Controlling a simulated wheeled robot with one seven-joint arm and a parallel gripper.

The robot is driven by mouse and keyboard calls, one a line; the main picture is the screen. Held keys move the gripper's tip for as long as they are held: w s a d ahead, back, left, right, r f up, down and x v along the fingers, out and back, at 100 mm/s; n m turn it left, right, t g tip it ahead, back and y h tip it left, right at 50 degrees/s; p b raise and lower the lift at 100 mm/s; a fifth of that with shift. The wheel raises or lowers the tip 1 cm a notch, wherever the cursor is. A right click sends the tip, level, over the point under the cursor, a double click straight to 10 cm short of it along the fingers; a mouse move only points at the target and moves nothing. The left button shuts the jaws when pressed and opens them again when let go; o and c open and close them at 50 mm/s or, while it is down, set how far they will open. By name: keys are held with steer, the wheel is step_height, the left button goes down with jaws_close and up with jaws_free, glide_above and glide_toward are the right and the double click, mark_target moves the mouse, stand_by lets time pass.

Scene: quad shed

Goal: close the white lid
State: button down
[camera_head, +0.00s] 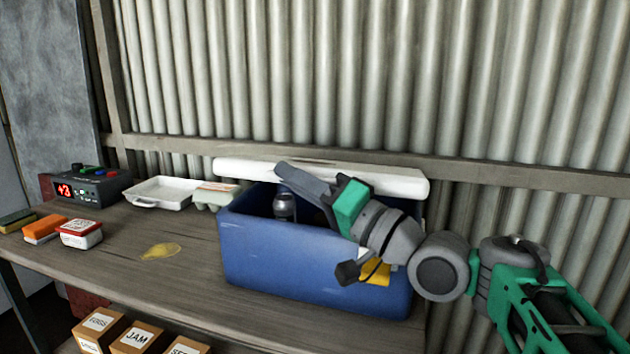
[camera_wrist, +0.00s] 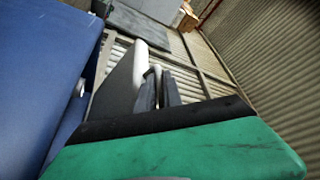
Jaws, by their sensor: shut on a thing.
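The white lid (camera_head: 390,182) stands raised along the back of a blue cool box (camera_head: 300,262), whose top is open. My gripper (camera_head: 283,172) reaches over the box from the right, with its fingertips at the lid. In the wrist view the fingers (camera_wrist: 163,90) are shut at the edge of the white lid (camera_wrist: 118,82), and the blue box wall (camera_wrist: 40,70) fills the left side. My gripper hides part of the lid and the box opening. A dark, rounded bottle-like thing (camera_head: 284,207) shows inside the box.
The box stands on a wooden bench (camera_head: 190,270) against a corrugated wall (camera_head: 300,80). An egg carton (camera_head: 215,195) and a white tray (camera_head: 163,193) lie left of it. A red-and-white tub (camera_head: 80,235) and a clock-like device (camera_head: 90,187) are farther left.

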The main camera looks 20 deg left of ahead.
steer(key=shift+f, duration=0.15)
steer(key=c, duration=1.8)
jaws_free()
steer(key=shift+o, duration=0.2)
steer(key=shift+s+d+f, duration=0.1)
steer(key=shift+d+f, duration=0.15)
steer(key=shift+d, duration=0.05)
steer(key=v, duration=0.7)
steer(key=shift+r+p, duration=0.15)
steer(key=shift+p, duration=0.15)
steer(key=shift+o, duration=0.3)
